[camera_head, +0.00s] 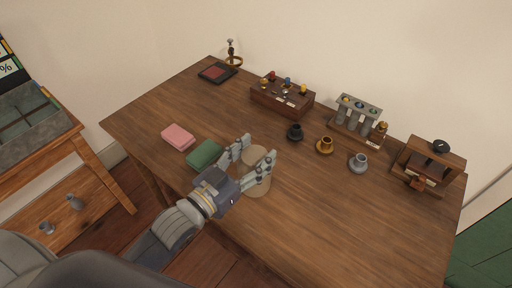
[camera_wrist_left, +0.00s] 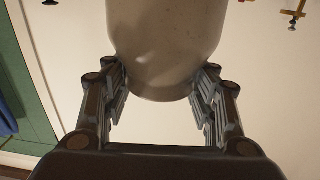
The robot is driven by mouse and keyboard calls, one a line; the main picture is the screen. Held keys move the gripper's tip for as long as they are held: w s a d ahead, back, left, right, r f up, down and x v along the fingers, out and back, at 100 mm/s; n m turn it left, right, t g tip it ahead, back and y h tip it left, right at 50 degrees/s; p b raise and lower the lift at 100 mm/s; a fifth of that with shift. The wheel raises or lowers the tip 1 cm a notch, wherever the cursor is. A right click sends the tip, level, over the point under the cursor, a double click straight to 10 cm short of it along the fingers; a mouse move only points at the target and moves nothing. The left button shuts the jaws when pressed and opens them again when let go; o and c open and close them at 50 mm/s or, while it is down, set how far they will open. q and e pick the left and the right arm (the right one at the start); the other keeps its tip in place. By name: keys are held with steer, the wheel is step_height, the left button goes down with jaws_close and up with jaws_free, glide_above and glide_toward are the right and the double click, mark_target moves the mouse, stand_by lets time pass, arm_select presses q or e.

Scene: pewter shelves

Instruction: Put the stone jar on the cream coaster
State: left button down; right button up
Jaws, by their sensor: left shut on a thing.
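The stone jar (camera_head: 258,155) is pale and speckled. It is between the fingers of my left gripper (camera_head: 249,162), over the front middle of the table. The left wrist view shows the jar (camera_wrist_left: 166,45) large at the top, with the fingers (camera_wrist_left: 163,100) closed against both sides. The cream coaster (camera_head: 257,189) is a round tan disc on the table, just below the jar in the head view and partly covered by the gripper. I cannot tell whether the jar touches it. My right gripper is not in view.
A green cloth-like block (camera_head: 204,153) and a pink one (camera_head: 178,137) lie left of the gripper. Black (camera_head: 295,132), amber (camera_head: 325,146) and grey (camera_head: 358,162) cups stand behind. Wooden racks (camera_head: 283,97) line the wall. The table's right front is clear.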

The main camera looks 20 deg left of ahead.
arm_select(q)
steer(key=w+f, duration=0.2)
steer(key=w, duration=0.1)
steer(key=w+a+f, duration=0.1)
steer(key=shift+w, duration=0.4)
steer(key=shift+f, duration=0.4)
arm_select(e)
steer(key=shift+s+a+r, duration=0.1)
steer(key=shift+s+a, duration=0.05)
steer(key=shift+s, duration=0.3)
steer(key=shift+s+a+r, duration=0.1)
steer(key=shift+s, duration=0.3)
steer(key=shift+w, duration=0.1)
arm_select(q)
steer(key=c, duration=0.6)
jaws_free()
steer(key=shift+f, duration=0.15)
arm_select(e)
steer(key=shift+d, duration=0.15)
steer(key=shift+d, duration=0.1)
